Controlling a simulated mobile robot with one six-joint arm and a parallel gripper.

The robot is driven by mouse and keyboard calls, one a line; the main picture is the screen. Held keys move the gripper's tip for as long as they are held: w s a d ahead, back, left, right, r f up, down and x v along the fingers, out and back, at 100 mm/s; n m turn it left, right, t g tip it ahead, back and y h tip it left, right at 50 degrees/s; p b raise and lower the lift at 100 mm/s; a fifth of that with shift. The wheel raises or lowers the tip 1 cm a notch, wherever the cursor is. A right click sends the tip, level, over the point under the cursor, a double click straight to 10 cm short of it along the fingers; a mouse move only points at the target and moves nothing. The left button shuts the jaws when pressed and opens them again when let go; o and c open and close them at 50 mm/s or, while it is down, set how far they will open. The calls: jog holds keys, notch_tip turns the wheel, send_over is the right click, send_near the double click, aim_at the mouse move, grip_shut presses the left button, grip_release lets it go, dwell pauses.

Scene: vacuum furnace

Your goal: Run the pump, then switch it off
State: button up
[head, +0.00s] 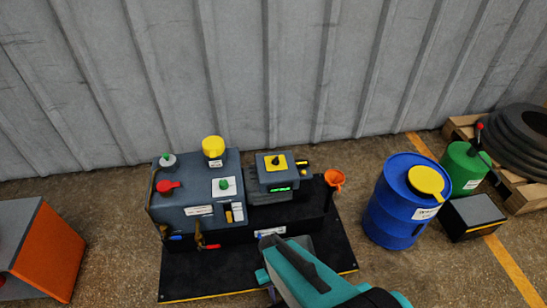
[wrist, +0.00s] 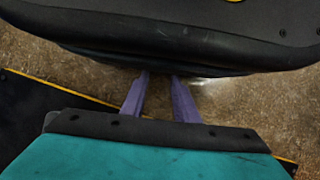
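The grey pump unit (head: 197,185) stands on a black base plate (head: 215,282) by the wall. On its right part is a box with a yellow plate and a black rotary knob (head: 276,161). Below the knob a small display (head: 281,189) glows green. The unit's left block carries a red handle (head: 168,187), a green button on a white plate (head: 224,184) and a yellow cap (head: 213,147). My gripper shows in the wrist view (wrist: 159,76), its two purple fingers apart with bare floor visible between them. In the head view my teal arm hides part of the base plate.
A blue drum (head: 389,205) with a yellow lid, a green canister (head: 463,165) and a dark box (head: 473,217) stand at right. A pallet with black hose (head: 520,140) is behind them. An orange-sided box (head: 50,255) is at left. A dark rounded edge (wrist: 180,35) crosses the wrist view.

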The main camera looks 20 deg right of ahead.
jog(key=w+d+r+m+t+p, duration=0.1)
jog(key=w+r, duration=0.3)
jog(key=w, duration=0.2)
jog(key=w+d+r+m+p, duration=0.1)
jog(key=w+r+p, duration=0.1)
jog(key=w+r, duration=0.35)
jog(key=m+t+p, duration=0.3)
jog(key=m+p, duration=0.1)
jog(key=p, duration=0.1)
send_near(275, 160)
jog(key=s+a+f, duration=0.1)
jog(key=s+f, duration=0.1)
jog(key=s+a+f, duration=0.3)
jog(key=s+a, duration=0.1)
jog(key=shift+s+f, duration=0.4)
jog(key=w+d+r+m, duration=0.1)
jog(key=w+d+r, duration=0.1)
jog(key=r, duration=0.3)
jog(key=w+d+r+m+p, duration=0.1)
jog(key=w+d+r, duration=0.1)
jog(key=w+r, duration=0.2)
notch_tip(275, 160, up, 3)
jog(key=shift+d+f+t, duration=0.2)
jog(key=shift+d+t, duration=0.15)
jog(key=shift+t, duration=0.05)
jog(key=shift+f, duration=0.15)
jog(key=shift+f, duration=6.8)
grip_shut()
